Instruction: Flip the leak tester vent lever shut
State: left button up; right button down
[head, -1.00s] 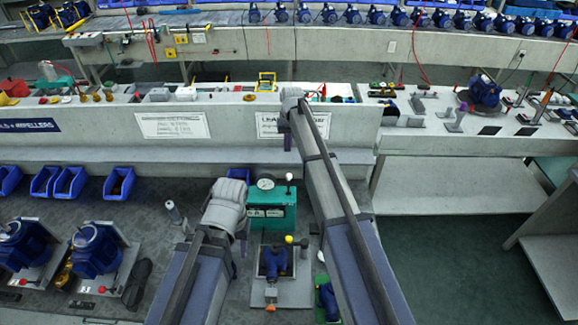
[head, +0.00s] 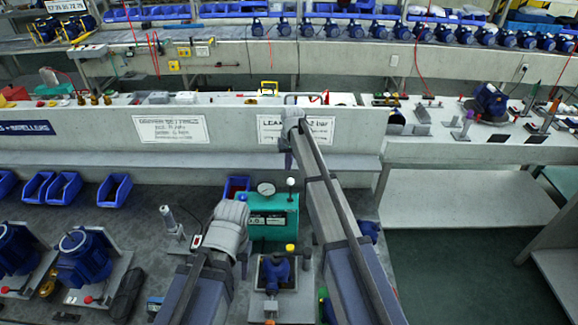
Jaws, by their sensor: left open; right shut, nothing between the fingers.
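The leak tester is a teal box (head: 268,222) at the middle of the bench, with a round white gauge (head: 266,189) on top. Its vent lever (head: 290,183) stands upright with a white ball knob at the tester's top right. My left gripper (head: 243,264) is open beside the tester's lower left; my wrist hides most of it. My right gripper (head: 288,160) is shut and empty, above and beyond the lever, in front of the back ledge. Neither gripper appears to touch the lever. My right arm passes just right of the tester.
A fixture with a blue pump part and yellow cap (head: 289,248) stands in front of the tester. Blue pumps (head: 84,256) stand at left, blue bins (head: 115,190) behind them. A grey upright tool (head: 170,220) stands left of the tester. Open floor lies at right.

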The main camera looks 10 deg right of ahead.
pick_arm(q)
jog(key=shift+f, duration=0.35)
pick_arm(e)
jog(key=s, duration=0.3)
jog(key=shift+s+f, duration=0.3)
jog(key=shift+f, duration=0.05)
jog(key=shift+s, duration=0.15)
jog(key=shift+s+r+t, duration=0.15)
jog(key=shift+s+t, duration=0.05)
jog(key=shift+t, duration=0.1)
